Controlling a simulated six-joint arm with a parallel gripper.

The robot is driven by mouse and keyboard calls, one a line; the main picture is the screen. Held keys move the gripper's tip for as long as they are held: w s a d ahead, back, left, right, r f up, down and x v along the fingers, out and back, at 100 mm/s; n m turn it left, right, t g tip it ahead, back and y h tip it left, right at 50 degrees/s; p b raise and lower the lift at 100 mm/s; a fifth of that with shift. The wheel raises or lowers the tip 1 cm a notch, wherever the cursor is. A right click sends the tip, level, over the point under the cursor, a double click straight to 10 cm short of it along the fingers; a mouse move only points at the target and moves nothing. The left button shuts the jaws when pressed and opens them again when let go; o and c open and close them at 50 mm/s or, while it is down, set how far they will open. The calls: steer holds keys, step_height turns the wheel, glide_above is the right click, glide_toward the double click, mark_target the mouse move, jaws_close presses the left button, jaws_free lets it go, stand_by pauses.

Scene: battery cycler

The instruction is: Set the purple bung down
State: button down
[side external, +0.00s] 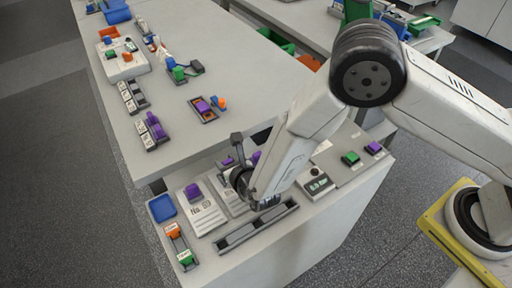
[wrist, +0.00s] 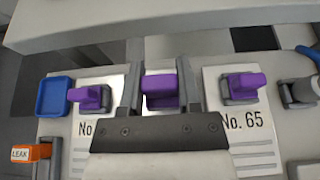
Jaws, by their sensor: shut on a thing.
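My gripper (wrist: 159,72) is shut on a purple bung (wrist: 162,92), which sits between its two dark fingers in the wrist view. A white plate shows behind that bung; whether the bung touches anything below is hidden by the gripper body. In the side view my gripper (side external: 243,178) is low over the front bench, and it largely hides what it holds. A second purple bung (wrist: 90,96) is on the left plate, and a third (wrist: 243,86) is on the plate marked No. 65 at the right.
A blue tray (wrist: 53,97) and an orange block marked LEAK (wrist: 30,152) are at the left. A long grey slotted rail (side external: 258,226) lies along the bench front. A display box (side external: 318,184) and a green block (side external: 350,158) stand right. The higher table (side external: 175,85) is behind.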

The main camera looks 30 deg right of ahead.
steer(key=shift+w+a+f, duration=0.1)
steer(key=shift+w+f, duration=0.15)
steer(key=shift+f, duration=0.3)
steer(key=shift+w+a+f, duration=0.1)
steer(key=shift+w+f, duration=0.1)
steer(key=shift+f, duration=1.2)
steer(key=shift+f, duration=0.1)
steer(key=shift+c, duration=1.5)
jaws_free()
steer(key=shift+f, duration=0.1)
steer(key=shift+v, duration=3.95)
steer(key=shift+w+d, duration=0.15)
steer(key=shift+d, duration=0.1)
